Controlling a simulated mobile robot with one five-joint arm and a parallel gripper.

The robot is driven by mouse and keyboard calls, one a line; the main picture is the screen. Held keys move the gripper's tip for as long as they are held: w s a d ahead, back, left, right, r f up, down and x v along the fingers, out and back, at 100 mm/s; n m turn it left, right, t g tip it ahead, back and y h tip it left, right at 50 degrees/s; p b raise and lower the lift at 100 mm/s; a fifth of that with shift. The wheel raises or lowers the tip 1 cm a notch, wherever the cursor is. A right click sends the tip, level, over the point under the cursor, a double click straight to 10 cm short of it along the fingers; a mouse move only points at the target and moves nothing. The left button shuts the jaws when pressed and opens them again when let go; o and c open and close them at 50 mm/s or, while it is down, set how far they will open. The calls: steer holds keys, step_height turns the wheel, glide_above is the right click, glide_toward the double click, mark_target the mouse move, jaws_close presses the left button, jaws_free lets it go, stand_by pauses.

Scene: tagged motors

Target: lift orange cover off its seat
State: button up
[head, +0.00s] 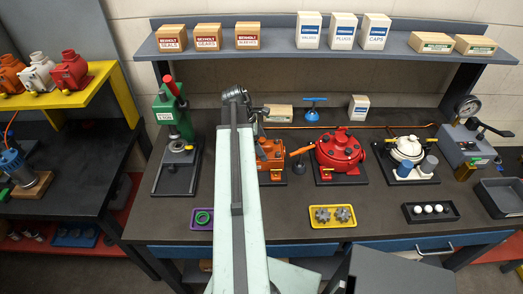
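An orange unit (271,153), which appears to carry the orange cover, stands on a dark base plate on the workbench, just right of my arm. My arm hides its left side. I cannot tell whether the cover sits flush on its seat. My arm reaches up from the bottom of the head view and bends at a dark joint above and left of the orange unit. A dark part of my arm runs down from that joint toward the unit's top. My gripper's fingers cannot be made out, so whether they touch the cover is unclear.
A red unit (340,150) and a white unit (407,150) stand to the right. A green press (174,115) stands left. Purple (202,217) and yellow (332,216) trays and a black tray (430,211) line the front. A shelf (300,45) with boxes hangs above.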

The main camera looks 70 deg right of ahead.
mark_target(262, 139)
steer(key=c, duration=0.9)
steer(key=shift+o, duration=0.2)
steer(key=shift+r, duration=0.15)
step_height(262, 139, up, 10)
steer(key=p, duration=1)
step_height(262, 139, up, 3)
steer(key=p, duration=0.3)
